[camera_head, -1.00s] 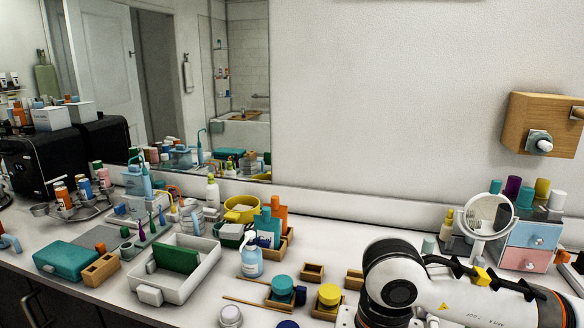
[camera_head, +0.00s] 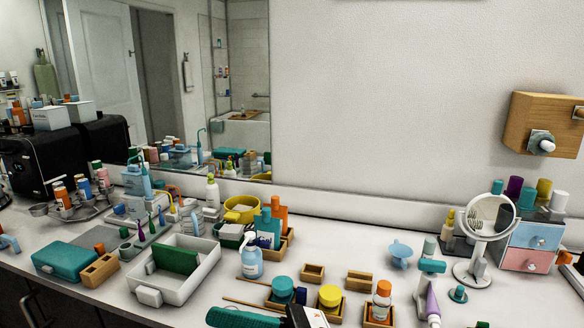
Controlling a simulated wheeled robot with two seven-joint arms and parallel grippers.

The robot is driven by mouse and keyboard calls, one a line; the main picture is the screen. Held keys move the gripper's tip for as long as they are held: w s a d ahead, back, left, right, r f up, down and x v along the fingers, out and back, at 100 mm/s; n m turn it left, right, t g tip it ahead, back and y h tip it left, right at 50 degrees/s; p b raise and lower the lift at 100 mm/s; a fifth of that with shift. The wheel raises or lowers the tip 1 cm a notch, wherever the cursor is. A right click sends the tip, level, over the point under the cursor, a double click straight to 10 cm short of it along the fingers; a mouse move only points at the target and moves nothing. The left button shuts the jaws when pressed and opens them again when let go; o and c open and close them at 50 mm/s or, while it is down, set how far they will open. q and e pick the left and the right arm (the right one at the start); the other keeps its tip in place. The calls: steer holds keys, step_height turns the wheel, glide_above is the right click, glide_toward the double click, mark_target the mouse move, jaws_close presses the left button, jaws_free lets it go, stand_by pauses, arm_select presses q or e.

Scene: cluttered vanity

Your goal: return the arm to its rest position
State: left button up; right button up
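No whole arm shows in the camera_head view. A black-and-white piece with a small red mark, which looks like the end of my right gripper (camera_head: 305,317), pokes in at the bottom edge, cut off by the frame. A teal bristled brush (camera_head: 242,317) runs left from it, in front of the counter items, and seems held by it. The fingertips are not clearly visible. My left gripper is out of view.
Near the bottom edge are a teal-lidded jar (camera_head: 283,287), a yellow-lidded jar (camera_head: 330,297), an orange-capped bottle (camera_head: 382,298) and a purple-and-white tube (camera_head: 431,303). A round mirror (camera_head: 490,215) stands at right. A white tray (camera_head: 205,268) lies left. Bare counter shows between the groups.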

steer(key=w+d+f+m+t+h, duration=0.1)
steer(key=w+d+m+t+h, duration=0.4)
steer(key=m+t, duration=0.8)
steer(key=w+d+f+m+t+h, duration=0.1)
steer(key=w+d+m+t+h, duration=0.35)
steer(key=m+t, duration=0.8)
steer(key=w+d+f+m+g+h, duration=0.1)
steer(key=d+f+m+g+h, duration=0.1)
steer(key=d+f+m+h, duration=0.35)
steer(key=w+d+f+m+g+h, duration=0.1)
steer(key=d+f+m+g+h, duration=0.2)
steer(key=f+m, duration=0.55)
steer(key=w+d+f+m+g+h, duration=0.1)
steer(key=d+f+m+g+h, duration=0.1)
steer(key=d+f+m+h, duration=0.35)
steer(key=s+d+f+m+g, duration=0.2)
steer(key=s+f+m+g, duration=0.7)
steer(key=s+f, duration=0.9)
step_height(320, 180, down, 26)
steer(key=s+r+n+g, duration=0.1)
steer(key=s+n+g, duration=0.1)
steer(key=g, duration=0.2)
steer(key=s+d+f, duration=0.3)
steer(key=s+f, duration=1.3)
steer(key=f, duration=0.1)
steer(key=shift+s+g, duration=0.25)
steer(key=shift+g, duration=0.2)
